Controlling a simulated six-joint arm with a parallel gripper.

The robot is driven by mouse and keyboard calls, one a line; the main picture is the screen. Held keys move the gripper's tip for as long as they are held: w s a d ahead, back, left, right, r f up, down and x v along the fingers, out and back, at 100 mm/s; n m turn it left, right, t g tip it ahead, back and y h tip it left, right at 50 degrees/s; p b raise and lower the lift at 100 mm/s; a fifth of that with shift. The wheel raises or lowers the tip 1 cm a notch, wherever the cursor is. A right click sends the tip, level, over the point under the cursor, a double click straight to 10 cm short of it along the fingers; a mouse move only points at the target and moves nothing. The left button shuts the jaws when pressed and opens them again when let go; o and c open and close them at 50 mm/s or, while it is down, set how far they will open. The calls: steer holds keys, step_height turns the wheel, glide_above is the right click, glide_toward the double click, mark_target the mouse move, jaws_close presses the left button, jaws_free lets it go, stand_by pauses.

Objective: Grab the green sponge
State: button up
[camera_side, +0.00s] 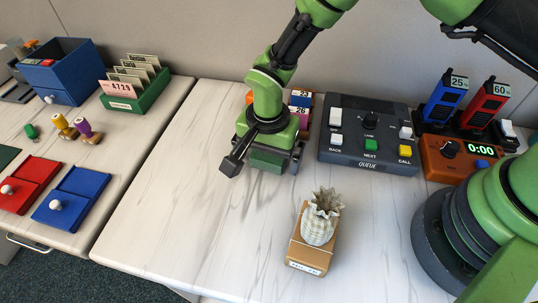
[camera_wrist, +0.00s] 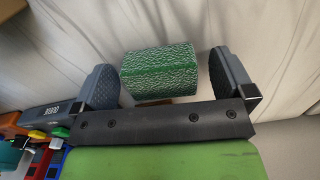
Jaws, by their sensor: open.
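The green sponge (camera_wrist: 160,74) is a textured block with a pale speckled surface. In the wrist view it lies between the two dark fingers of my open gripper (camera_wrist: 164,66). A gap shows between it and the right finger; on the left it is very near the finger, and I cannot tell whether they touch. In the side view my gripper (camera_side: 266,157) is low over the back of the white table, and part of the green sponge (camera_side: 268,163) shows beneath it. The rest of the sponge is hidden by my gripper.
Numbered blocks (camera_side: 301,98) stand close behind my gripper. A grey button panel (camera_side: 368,160) is to its right. A plant-like ornament (camera_side: 319,222) stands on a brown base in front. An orange timer (camera_side: 437,168) is far right. The table's front left is clear.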

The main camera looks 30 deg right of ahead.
steer(key=c, duration=1)
steer(key=shift+o, duration=0.2)
